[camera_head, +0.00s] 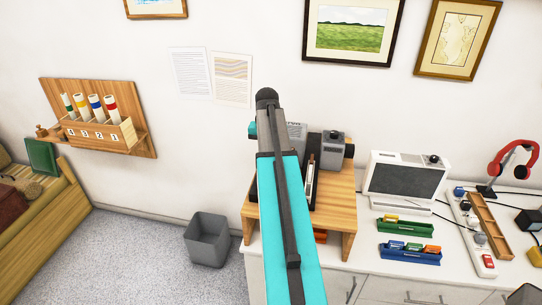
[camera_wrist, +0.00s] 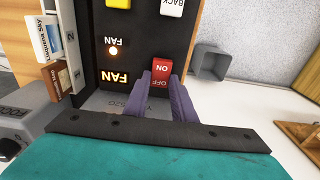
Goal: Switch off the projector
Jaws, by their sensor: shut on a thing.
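A dark control panel (camera_wrist: 130,45) fills the upper middle of the wrist view, with lit FAN lettering and a small glowing lamp (camera_wrist: 113,50). A red switch (camera_wrist: 161,73) marked ON sits at its lower right. My gripper (camera_wrist: 162,80) is shut, with its two purple-grey fingers at either side of the red switch. A yellow button (camera_wrist: 118,3) and a white button (camera_wrist: 171,8) marked BACK are higher on the panel. In the head view, my arm hides the gripper and the switch. A grey box with a dark round part (camera_head: 333,145) stands on the wooden stand; I cannot tell whether it is the projector.
The wooden stand (camera_head: 342,205) is on a white cabinet. To its right are a small monitor (camera_head: 404,178), coloured trays, a power strip (camera_head: 474,235) and a red headset (camera_head: 512,158). A grey bin (camera_head: 208,240) stands on the floor at left. Books (camera_wrist: 55,77) are beside the panel.

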